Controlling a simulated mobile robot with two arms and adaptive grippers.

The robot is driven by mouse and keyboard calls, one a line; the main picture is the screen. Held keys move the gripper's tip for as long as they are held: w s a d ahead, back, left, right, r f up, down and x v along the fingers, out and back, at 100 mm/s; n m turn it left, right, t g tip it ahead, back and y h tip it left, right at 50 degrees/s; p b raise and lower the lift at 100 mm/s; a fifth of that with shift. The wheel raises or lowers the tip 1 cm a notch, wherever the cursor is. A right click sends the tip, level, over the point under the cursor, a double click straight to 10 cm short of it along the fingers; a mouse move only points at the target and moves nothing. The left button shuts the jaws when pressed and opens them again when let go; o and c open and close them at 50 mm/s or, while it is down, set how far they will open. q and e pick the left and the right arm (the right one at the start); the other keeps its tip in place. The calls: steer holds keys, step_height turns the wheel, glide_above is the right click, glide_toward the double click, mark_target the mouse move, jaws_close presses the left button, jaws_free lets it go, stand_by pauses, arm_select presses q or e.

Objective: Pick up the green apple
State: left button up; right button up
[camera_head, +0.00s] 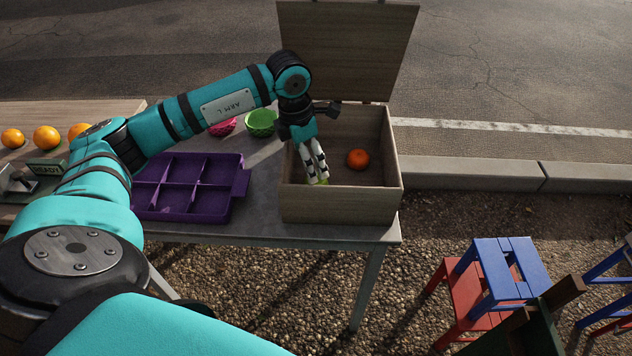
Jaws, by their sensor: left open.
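The green apple (321,182) is inside the open wooden box (341,207), near its front left. Only a small yellow-green part of it shows below my fingers. My left gripper (315,172) reaches down into the box right at the apple, with its pale fingers open. The fingers hide much of the apple, and I cannot tell whether they touch it. My right gripper is not in view.
The raised lid (347,50) stands behind. Stools (490,280) stand lower right.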

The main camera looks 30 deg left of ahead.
arm_select(q)
steer(key=f, duration=0.3)
steer(key=shift+w+d+f, duration=0.2)
steer(key=shift+f, duration=0.1)
steer(key=f, duration=0.1)
steer(key=f+p, duration=0.1)
steer(key=f, duration=0.1)
steer(key=f+p, duration=0.1)
steer(key=shift+w+d+f, duration=0.15)
steer(key=shift+w+d, duration=0.25)
steer(key=shift+f, duration=0.3)
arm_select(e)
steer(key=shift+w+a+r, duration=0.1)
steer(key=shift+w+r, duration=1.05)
arm_select(q)
steer(key=shift+c, duration=0.4)
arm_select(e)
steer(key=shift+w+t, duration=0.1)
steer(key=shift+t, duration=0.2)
arm_select(q)
steer(key=c, duration=1.3)
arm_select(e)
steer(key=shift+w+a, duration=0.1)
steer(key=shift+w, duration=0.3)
